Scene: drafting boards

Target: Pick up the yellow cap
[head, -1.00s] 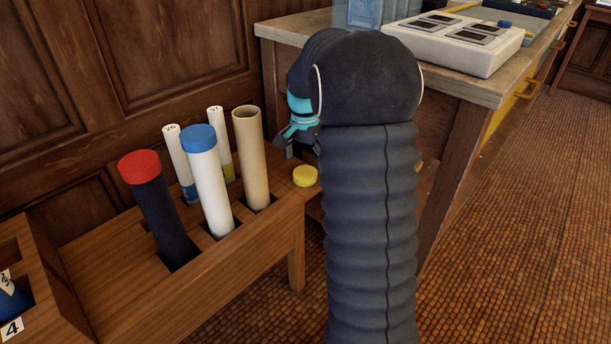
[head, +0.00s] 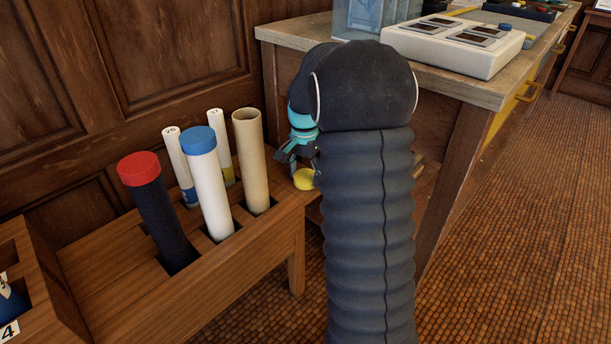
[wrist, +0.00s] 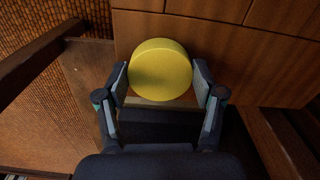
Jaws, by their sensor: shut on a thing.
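The yellow cap (wrist: 161,70) is a short round disc between the two fingers of my gripper (wrist: 160,85) in the wrist view. The fingers touch it on its left and right sides, so my gripper is shut on it. In the head view the cap (head: 305,179) shows low at the tips of my gripper (head: 300,168), close to the end of the wooden rack. My arm hides part of the gripper there. I cannot tell whether the cap still touches the wood below it.
The wooden rack (head: 225,262) holds several upright tubes: a dark one with a red cap (head: 139,169), a white one with a blue cap (head: 198,140), and an open tan tube (head: 250,160). A drafting table (head: 345,52) with a white device (head: 455,46) stands behind my arm.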

